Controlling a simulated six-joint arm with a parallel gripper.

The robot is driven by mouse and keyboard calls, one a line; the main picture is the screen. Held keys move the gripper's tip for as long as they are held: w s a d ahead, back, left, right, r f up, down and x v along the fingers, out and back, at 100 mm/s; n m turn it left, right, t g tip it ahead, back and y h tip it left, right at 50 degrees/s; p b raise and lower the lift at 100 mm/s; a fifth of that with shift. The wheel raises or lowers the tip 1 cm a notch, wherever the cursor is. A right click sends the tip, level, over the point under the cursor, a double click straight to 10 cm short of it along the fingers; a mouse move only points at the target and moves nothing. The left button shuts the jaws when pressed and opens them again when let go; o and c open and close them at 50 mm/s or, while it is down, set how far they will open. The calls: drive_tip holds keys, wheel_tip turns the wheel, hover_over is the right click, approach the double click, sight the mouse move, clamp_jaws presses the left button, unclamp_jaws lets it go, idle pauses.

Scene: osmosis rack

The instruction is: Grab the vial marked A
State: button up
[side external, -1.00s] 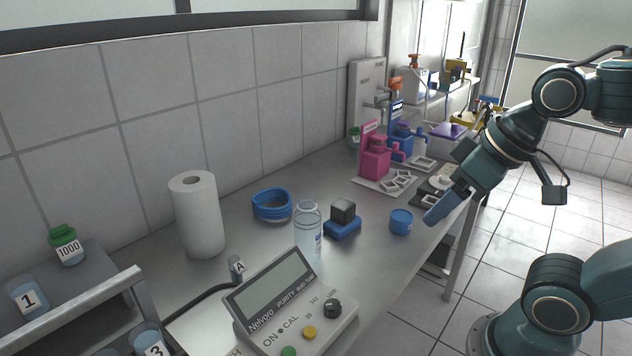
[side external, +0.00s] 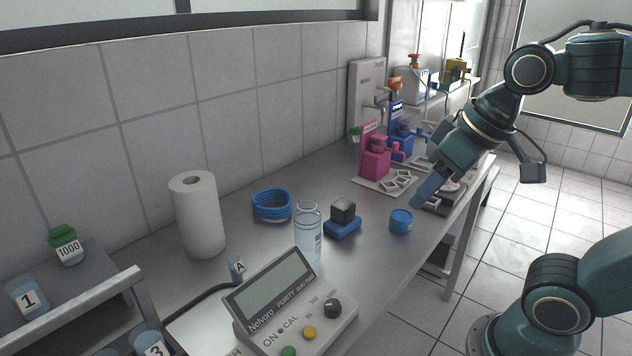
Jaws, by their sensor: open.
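A small grey-blue piece marked A (side external: 237,268) stands behind the left side of the meter. Its lower part is hidden by the meter and cable, so I cannot tell if it is a whole vial. My gripper (side external: 425,195) is open, with its blue fingers pointing down and left. It is above the right part of the bench, up and right of the blue round container (side external: 401,222), and far from the piece marked A. I see nothing held in it.
The purity meter (side external: 292,305) and its black cable (side external: 200,297) are at the front. A clear bottle (side external: 308,240), a dark cube on a blue base (side external: 342,218), a blue coil (side external: 271,205) and a paper roll (side external: 198,215) stand on the bench. Numbered vials sit in the rack (side external: 70,310).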

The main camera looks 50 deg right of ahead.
drive_tip(key=w+a+r+g, duration=0.2)
drive_tip(key=w+a, duration=0.1)
drive_tip(key=w, duration=0.7)
drive_tip(key=m+g, duration=0.2)
drive_tip(key=g, duration=0.1)
hover_over(234, 258)
wheel_tip(234, 258, down, 15)
drive_tip(key=shift+f, duration=4.25)
drive_tip(key=shift+f, duration=0.1)
drive_tip(key=shift+f, duration=2.5)
